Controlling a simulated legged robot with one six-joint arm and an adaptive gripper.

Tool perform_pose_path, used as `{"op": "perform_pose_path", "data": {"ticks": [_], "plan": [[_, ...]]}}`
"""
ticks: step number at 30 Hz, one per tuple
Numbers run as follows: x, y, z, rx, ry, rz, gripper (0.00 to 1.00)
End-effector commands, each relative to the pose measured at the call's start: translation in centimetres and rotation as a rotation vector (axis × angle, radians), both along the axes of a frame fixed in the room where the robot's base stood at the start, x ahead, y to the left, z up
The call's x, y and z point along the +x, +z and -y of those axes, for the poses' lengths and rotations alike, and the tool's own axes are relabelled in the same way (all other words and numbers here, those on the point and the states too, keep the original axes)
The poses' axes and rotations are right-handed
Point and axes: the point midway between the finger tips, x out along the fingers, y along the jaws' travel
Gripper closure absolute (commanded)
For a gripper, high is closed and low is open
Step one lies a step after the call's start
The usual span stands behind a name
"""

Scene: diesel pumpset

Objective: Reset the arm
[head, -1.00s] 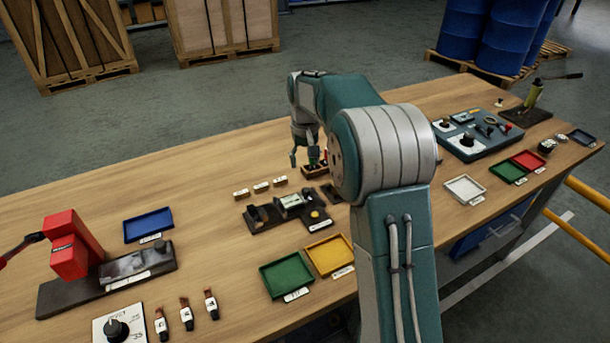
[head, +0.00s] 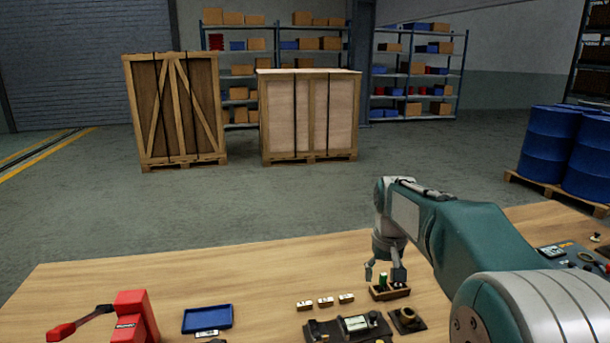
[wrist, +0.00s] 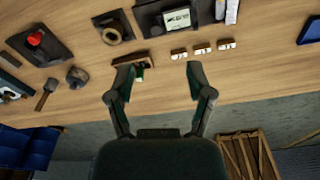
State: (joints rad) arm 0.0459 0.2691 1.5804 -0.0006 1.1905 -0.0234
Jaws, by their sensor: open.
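My gripper (head: 385,274) hangs from my teal and grey arm over the back part of the wooden bench. In the wrist view its two fingers (wrist: 163,72) stand wide apart with nothing between them. A small wooden box (head: 390,294) with a green piece and dark pieces in it is just below the gripper in the head view. The box also shows in the wrist view (wrist: 128,61), partly hidden behind the left finger. I cannot tell whether the finger touches it.
The bench (head: 270,280) holds three small white-labelled blocks (head: 326,302), a dark fixture (head: 350,325), a blue tray (head: 207,319) and a red tool (head: 135,315). Wooden crates (head: 308,115) and blue drums (head: 550,145) stand on the floor beyond. The back left of the bench is clear.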

Motion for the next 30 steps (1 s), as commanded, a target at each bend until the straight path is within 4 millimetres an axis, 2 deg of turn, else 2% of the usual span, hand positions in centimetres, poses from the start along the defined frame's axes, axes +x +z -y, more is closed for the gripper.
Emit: {"op": "perform_pose_path", "data": {"ticks": [1, 6, 13, 19, 24, 30], "plan": [[-1.6, 1.1, -0.2, -0.001, 0.002, 0.023, 0.32], [-6.3, 3.3, -0.8, -0.002, 0.005, 0.089, 0.32], [-13.1, 4.7, -1.4, -0.004, 0.012, 0.180, 0.32], [-18.8, 4.5, -1.8, -0.004, 0.016, 0.257, 0.32], [-23.4, 3.2, -2.1, -0.003, 0.019, 0.323, 0.32], [-26.9, 1.4, -2.3, -0.002, 0.022, 0.380, 0.32]]}}
